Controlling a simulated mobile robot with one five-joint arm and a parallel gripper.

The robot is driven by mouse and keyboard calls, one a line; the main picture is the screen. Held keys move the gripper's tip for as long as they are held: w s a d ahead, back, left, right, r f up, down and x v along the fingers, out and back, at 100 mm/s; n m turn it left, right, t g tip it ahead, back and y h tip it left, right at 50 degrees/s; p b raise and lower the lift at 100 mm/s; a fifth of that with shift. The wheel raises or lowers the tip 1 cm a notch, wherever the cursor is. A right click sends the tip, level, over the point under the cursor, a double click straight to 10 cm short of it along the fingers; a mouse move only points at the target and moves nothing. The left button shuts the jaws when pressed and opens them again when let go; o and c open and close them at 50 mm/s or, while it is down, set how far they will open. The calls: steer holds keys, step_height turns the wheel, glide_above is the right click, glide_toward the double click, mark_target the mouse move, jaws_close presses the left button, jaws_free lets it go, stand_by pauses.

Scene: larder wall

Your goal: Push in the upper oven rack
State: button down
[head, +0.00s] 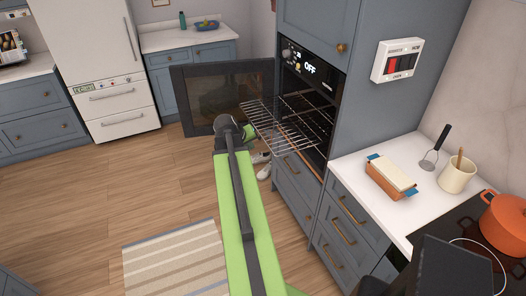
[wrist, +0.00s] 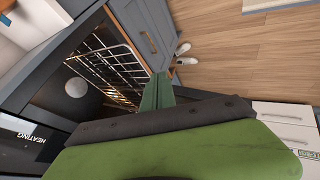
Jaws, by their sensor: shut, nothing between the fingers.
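The upper oven rack (head: 272,118) is a silver wire grid sticking out of the oven (head: 312,84) toward the left in the head view. Its wires also show in the wrist view (wrist: 108,62), lit warm inside the oven. The dark oven door (head: 200,97) hangs open behind my gripper. My gripper (head: 251,131) is at the rack's outer end, partly hidden behind my arm. In the wrist view its green fingers (wrist: 157,84) are together and empty, close to the rack's edge. I cannot tell whether they touch it.
Blue-grey drawers (head: 296,187) stand below the oven. A wall switch box (head: 397,60) is above. The wooden floor (head: 150,190) at left is open, with a striped rug (head: 178,262).

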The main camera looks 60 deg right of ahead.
steer(key=s+d+f+b, duration=0.2)
steer(key=d+f+b, duration=0.6)
steer(key=d, duration=0.1)
